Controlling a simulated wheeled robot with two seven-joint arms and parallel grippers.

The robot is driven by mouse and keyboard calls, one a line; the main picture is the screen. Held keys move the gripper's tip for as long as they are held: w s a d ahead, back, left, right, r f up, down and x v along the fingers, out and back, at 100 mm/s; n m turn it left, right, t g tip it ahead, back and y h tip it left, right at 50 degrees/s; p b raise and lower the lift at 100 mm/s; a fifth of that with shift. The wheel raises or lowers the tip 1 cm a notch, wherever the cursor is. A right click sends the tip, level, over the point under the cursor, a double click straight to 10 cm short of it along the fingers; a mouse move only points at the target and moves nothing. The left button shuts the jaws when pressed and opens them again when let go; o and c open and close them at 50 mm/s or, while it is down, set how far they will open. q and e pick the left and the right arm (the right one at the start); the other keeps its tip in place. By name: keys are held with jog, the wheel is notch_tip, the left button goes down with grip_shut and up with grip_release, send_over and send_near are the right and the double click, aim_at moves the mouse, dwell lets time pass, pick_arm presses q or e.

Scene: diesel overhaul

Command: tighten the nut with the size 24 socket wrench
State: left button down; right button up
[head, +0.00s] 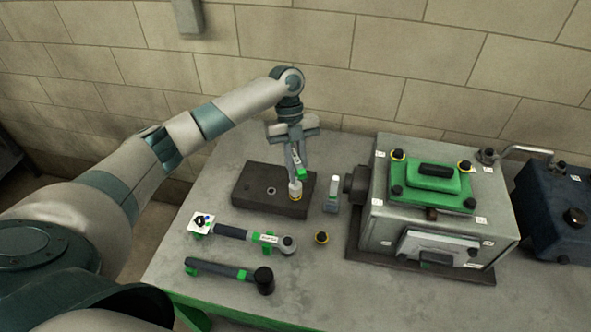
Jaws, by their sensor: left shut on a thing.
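My left gripper (297,176) points down over a dark block (260,204) on the table. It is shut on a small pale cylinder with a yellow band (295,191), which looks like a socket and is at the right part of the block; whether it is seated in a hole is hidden. Two wrench-like tools lie in front: one with a label and round grey head (262,238), and a dark one with a black round head (228,270). Their sizes are unreadable. A yellow-ringed dark part (321,238), possibly a nut, lies on the table. My right gripper is not in view.
A grey bottle-like item (333,192) stands right of the block. A large metal engine housing (387,220) with a green cover (430,191) fills the right middle. A dark blue unit (555,215) stands further right. The front middle of the table is clear.

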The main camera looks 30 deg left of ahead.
pick_arm(q)
jog(key=shift+d+n+t, duration=0.1)
jog(key=shift+n+t, duration=0.2)
jog(key=shift+n, duration=0.4)
jog(key=n, duration=0.2)
jog(key=n+t+h, duration=0.1)
jog(key=shift+w+n, duration=0.2)
jog(key=shift+n, duration=0.2)
jog(key=n+t, duration=0.1)
jog(key=n, duration=0.1)
jog(key=n+t, duration=0.1)
jog(key=n, duration=0.1)
jog(key=shift+w, duration=0.3)
jog(key=n, duration=0.1)
jog(key=n+t, duration=0.1)
jog(key=n, duration=0.2)
jog(key=shift+w+n+t, duration=0.3)
jog(key=shift+n+t, duration=0.1)
jog(key=n, duration=0.2)
jog(key=n+t+y, duration=0.1)
jog(key=n, duration=0.1)
jog(key=shift+w, duration=0.3)
jog(key=shift+f, duration=0.1)
